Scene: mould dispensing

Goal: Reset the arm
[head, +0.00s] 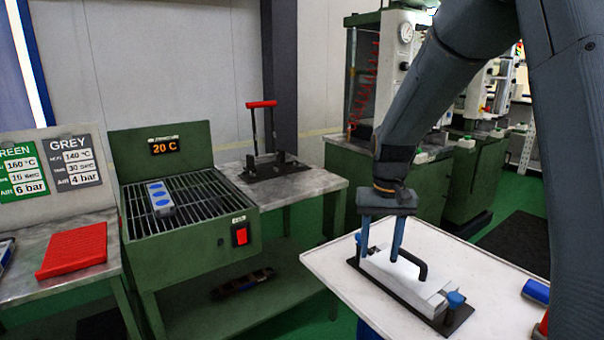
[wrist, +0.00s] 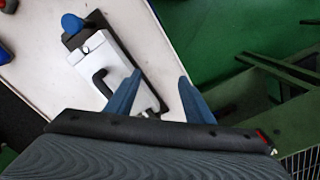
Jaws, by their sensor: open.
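My gripper (head: 380,238) hangs from my dark grey arm on the right of the head view, pointing down. Its two blue fingers are apart, with nothing seen between them. In the wrist view the gripper (wrist: 158,88) shows open beside the block (wrist: 108,62); I cannot tell whether a finger touches the block.
The mould stands on a white table (head: 330,265). At left is a green heater (head: 190,262) reading 20 C, with a blue-spotted grey block (head: 160,198) on its grill. A red mat (head: 75,250) lies further left. A red-handled press (head: 265,140) stands behind. Green floor separates the tables.

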